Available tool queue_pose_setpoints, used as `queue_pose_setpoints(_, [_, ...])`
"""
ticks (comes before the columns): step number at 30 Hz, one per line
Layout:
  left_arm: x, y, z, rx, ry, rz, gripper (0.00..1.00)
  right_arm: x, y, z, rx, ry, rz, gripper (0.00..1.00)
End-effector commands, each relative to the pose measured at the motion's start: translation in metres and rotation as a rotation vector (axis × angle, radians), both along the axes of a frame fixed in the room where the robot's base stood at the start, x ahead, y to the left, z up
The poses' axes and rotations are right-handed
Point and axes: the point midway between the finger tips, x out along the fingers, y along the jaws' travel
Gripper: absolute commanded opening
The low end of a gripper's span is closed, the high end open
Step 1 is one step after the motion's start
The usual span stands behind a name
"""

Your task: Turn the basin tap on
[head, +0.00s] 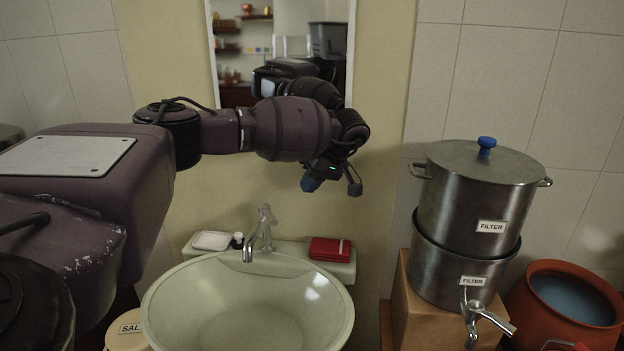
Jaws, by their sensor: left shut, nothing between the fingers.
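The basin tap (265,236) is a chrome tap at the back rim of the basin, with its spout curving down over the bowl and a short handle on top. No water shows at the spout. The pale green basin (170,307) is empty. My right gripper is not in view.
A soap dish (212,240) and a red box (330,249) flank the tap on the ledge. A mirror (281,40) hangs behind my arm. At right, a steel filter (465,205) with its own tap (478,318) stands on a wooden block (428,322), beside a terracotta pot (560,300).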

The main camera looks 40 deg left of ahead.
Motion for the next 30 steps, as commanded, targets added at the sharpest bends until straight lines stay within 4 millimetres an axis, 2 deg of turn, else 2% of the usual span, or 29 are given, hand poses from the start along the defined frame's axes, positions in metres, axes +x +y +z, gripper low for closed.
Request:
queue_pose_setpoints(10, [-0.014,0.031,-0.053,0.000,0.003,0.001,0.00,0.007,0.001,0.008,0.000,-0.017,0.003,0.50])
queue_pose_setpoints(18, [-0.041,0.045,-0.060,-0.001,0.000,0.000,0.00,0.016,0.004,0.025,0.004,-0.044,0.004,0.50])
queue_pose_setpoints(30, [-0.047,0.047,-0.064,-0.002,0.000,-0.001,0.00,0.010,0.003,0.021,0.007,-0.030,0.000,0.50])
